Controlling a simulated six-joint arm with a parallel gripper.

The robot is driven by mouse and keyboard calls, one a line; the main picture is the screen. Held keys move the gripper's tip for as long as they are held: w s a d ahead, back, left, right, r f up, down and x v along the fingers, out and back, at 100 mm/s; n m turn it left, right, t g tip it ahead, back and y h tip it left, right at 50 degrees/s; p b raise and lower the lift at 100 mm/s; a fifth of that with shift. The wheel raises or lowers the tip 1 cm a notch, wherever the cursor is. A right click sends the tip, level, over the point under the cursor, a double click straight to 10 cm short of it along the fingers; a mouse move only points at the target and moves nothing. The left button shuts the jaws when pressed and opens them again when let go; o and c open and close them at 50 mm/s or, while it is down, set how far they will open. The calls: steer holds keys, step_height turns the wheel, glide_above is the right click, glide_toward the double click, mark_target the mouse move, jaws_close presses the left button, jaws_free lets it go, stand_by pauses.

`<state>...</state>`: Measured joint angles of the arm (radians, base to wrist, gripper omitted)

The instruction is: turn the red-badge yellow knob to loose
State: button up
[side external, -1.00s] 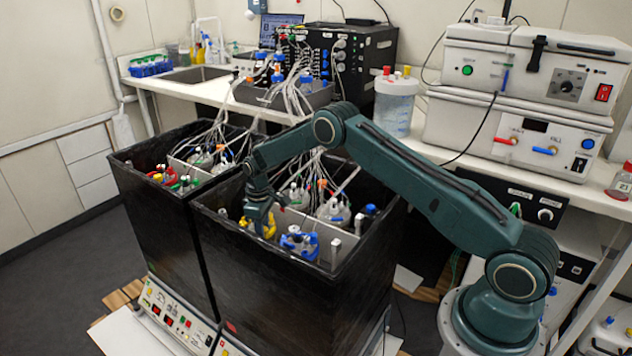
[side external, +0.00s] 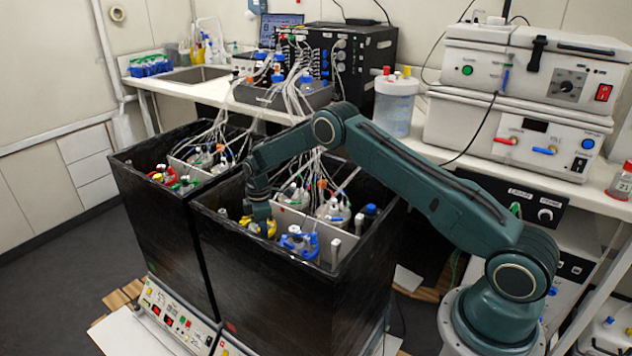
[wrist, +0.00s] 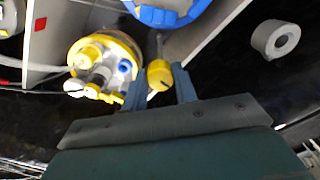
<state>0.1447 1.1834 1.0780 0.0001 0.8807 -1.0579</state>
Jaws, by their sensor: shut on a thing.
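The yellow knob (wrist: 160,75) is a small yellow cap with a dark mark on its near face, on a thin metal stem. My gripper (wrist: 159,88) has one finger on each side of it in the wrist view and is shut on it. In the side external view, my gripper (side external: 259,212) is inside the front black tank, and the knob cannot be told apart from the yellow parts there. A red badge (wrist: 40,24) is on the grey partition at the upper left of the wrist view.
A yellow-topped vessel (wrist: 105,66) with white and blue ports stands just left of the knob. A blue-ringed vessel (wrist: 165,12) is above it. A white round post (wrist: 275,39) is at the right. The tank wall (side external: 270,290) is close to my gripper.

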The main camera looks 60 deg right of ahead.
steer(key=o, duration=1)
steer(key=shift+c, duration=0.2)
steer(key=shift+r, duration=0.1)
step_height(320, 180, up, 14)
stand_by(0.4)
